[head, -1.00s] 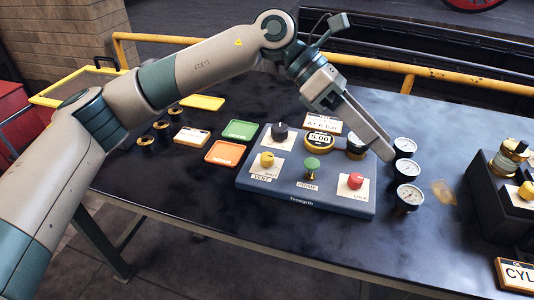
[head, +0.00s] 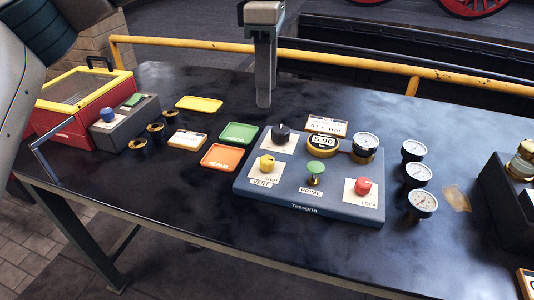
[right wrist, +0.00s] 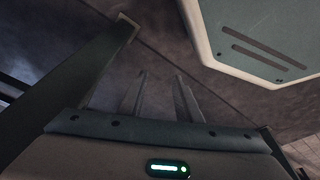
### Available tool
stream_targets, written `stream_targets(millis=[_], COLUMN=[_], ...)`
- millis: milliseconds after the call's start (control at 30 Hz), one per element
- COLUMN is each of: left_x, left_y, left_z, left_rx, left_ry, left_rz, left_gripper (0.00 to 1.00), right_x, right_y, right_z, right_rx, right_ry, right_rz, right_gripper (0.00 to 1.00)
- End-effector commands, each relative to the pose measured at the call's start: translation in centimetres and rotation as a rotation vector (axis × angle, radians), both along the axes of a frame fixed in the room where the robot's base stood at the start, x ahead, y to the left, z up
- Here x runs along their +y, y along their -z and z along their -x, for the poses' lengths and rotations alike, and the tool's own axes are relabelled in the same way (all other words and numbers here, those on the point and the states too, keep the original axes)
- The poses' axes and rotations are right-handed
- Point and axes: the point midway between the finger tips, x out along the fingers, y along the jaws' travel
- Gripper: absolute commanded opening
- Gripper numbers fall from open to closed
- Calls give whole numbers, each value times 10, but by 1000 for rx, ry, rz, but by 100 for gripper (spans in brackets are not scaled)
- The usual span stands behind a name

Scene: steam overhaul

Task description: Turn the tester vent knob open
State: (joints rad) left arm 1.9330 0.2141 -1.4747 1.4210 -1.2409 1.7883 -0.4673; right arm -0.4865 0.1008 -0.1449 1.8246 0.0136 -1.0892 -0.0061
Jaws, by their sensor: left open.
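The tester (head: 330,215) is a blue-grey box on the dark bench in the head view. Its vent knob is the yellow knob (head: 267,162) on a white plate at the front left, above a VENT label (head: 261,182). A green knob (head: 315,168), a red knob (head: 363,186) and a black knob (head: 281,133) are on the same box. My left gripper (head: 264,100) points down above the bench behind the tester, open and empty, apart from the knob. My right gripper (right wrist: 160,85) shows its two fingers apart in the right wrist view, with nothing between them.
The tester display (head: 322,142) reads 5.00. Several gauges (head: 418,174) stand to its right. Green (head: 239,132), orange (head: 221,156) and yellow (head: 199,103) trays lie to its left. A yellow rail (head: 330,68) runs behind the bench. A red case (head: 60,125) stands at far left.

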Motion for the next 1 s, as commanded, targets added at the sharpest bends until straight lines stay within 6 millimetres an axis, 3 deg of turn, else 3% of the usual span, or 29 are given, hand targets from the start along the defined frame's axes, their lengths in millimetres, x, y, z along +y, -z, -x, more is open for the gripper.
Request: stream_targets(millis=[367, 1000], left_x=[0, 0], left_y=[21, 130], left_z=[0, 1], left_rx=[2, 3], left_ry=[0, 0], left_rz=[0, 0], left_gripper=[45, 45], right_x=[0, -1], right_y=[1, 17], right_z=[0, 1], right_rx=[0, -3], right_ry=[0, 0], right_rz=[0, -1], right_gripper=[31, 31])
